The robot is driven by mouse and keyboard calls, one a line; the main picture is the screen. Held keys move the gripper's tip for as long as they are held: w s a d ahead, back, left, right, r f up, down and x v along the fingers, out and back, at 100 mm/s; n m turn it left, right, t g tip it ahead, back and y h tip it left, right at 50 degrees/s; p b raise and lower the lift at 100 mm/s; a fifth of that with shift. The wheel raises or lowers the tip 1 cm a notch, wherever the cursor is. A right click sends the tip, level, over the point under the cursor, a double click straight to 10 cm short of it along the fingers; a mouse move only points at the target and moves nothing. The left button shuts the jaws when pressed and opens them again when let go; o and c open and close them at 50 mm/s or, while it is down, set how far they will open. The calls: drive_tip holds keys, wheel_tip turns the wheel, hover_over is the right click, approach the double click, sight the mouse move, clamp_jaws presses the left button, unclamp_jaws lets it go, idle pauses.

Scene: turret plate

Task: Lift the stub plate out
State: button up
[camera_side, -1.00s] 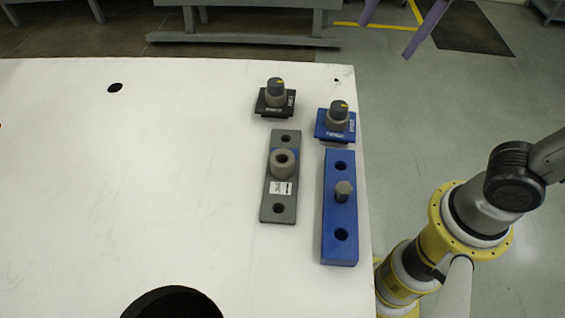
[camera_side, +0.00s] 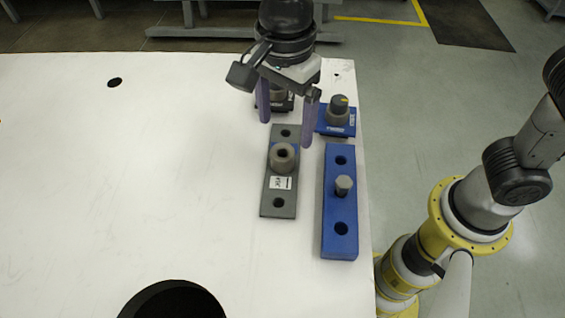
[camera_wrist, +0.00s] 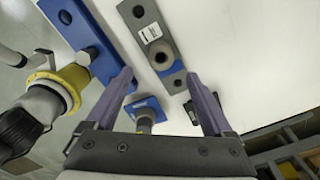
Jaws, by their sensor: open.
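Two long plates lie on the white table. The blue plate (camera_side: 340,208) has a hole near each end and a short grey stub (camera_side: 344,185) standing in its middle. The grey plate (camera_side: 280,190) to its left has a hollow round collar (camera_side: 284,157) and a small white label, too small to read. In the wrist view the blue plate (camera_wrist: 88,42) is at upper left and the grey plate (camera_wrist: 137,20) at upper middle. My gripper (camera_side: 286,120) is open and empty, fingers down, above the far end of the grey plate; it also shows in the wrist view (camera_wrist: 160,78).
A blue square base with a dark knob (camera_side: 339,105) stands behind the blue plate, close to my right finger in the picture. A black one (camera_side: 286,103) stands partly hidden behind my gripper. A large hole (camera_side: 172,302) opens at the front. The table's left side is clear.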

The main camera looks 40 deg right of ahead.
sight(282, 147)
drive_tip(key=shift+a+f, duration=0.15)
drive_tip(key=shift+f, duration=1.45)
drive_tip(key=shift+a+f, duration=0.1)
drive_tip(key=shift+f, duration=1.45)
clamp_jaws()
drive_tip(key=shift+r, duration=0.1)
